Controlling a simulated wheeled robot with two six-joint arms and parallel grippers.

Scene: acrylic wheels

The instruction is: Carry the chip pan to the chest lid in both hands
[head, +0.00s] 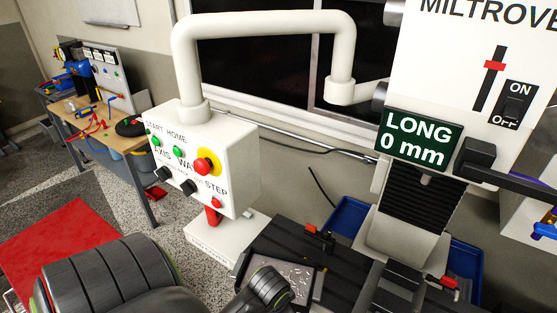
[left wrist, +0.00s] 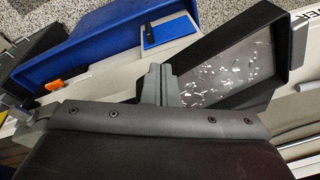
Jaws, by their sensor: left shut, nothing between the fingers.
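The chip pan (head: 302,273) is a shallow black-rimmed tray with a grey, chip-strewn floor, on the dark machine bed in the head view. Part of it is hidden behind my dark arm part. In the left wrist view the pan (left wrist: 228,72) lies tilted at upper right. My left gripper (left wrist: 158,72) is shut and empty, close beside the pan's near wall; I cannot tell whether they touch. A flat red surface (head: 62,240) at lower left in the head view may be the chest lid. My right gripper is not in view.
A white control box (head: 203,165) on a bent pipe arm stands left of the pan. The milling machine (head: 470,60) rises at right. Blue trays (head: 348,215) flank its column. A workbench (head: 95,125) with tools stands at far left. Speckled floor lies open between.

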